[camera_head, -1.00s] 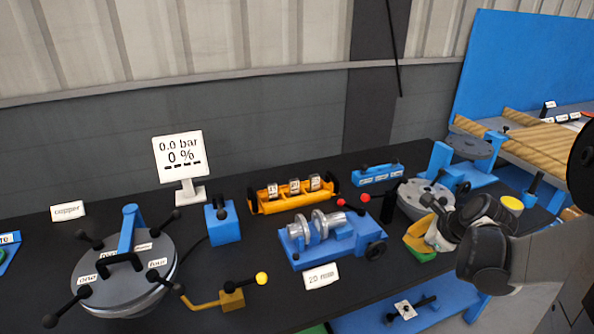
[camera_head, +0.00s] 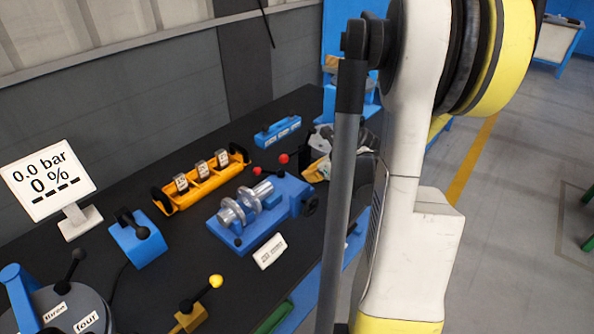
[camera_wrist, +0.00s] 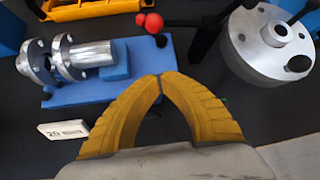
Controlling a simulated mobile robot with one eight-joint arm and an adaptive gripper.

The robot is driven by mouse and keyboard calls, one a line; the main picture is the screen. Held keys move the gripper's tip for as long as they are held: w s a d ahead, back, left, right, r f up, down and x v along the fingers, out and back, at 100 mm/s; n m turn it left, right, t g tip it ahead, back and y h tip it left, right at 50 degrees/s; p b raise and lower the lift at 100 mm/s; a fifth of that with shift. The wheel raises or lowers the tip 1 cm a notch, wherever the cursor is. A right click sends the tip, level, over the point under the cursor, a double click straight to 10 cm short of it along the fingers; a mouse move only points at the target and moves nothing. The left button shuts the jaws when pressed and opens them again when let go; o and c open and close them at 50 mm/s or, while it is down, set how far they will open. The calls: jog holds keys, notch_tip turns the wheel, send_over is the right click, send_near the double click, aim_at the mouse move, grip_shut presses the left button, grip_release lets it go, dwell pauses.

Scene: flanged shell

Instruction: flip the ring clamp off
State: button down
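A blue fixture (camera_head: 292,194) on the dark bench holds two metal flanged pieces (camera_head: 251,199) side by side. The flanged pieces (camera_wrist: 68,58) also show at left in the wrist view, on the blue base (camera_wrist: 112,88). Two red ball knobs (camera_wrist: 153,22) stand behind the fixture. I cannot tell which part is the ring clamp. My gripper (camera_wrist: 160,78) has yellow fingers with their tips together and nothing visible between them. In the wrist view the tips overlap the front right part of the blue base; contact cannot be told. In the head view the gripper is mostly hidden behind my arm.
A round grey metal body (camera_wrist: 262,55) stands right of the fixture. A yellow rack (camera_head: 205,180) is behind it, and a white label (camera_head: 270,251) lies in front. A gauge display (camera_head: 45,180) reads 0.0 bar. A lever with a yellow knob (camera_head: 215,281) rises at front left.

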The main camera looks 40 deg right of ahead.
jog(key=b+x, duration=0.4)
jog(key=x, duration=0.6)
jog(key=r, duration=0.2)
jog(key=w+r, duration=0.1)
jog(key=shift+w+a+r, duration=0.1)
jog(key=shift+a+r, duration=0.1)
jog(key=shift+a, duration=0.15)
jog(key=shift+w+r+b, duration=0.2)
jog(key=shift+b, duration=0.1)
jog(key=shift+r, duration=0.1)
jog(key=shift+r+y+p, duration=0.3)
jog(key=shift+r+p, duration=0.05)
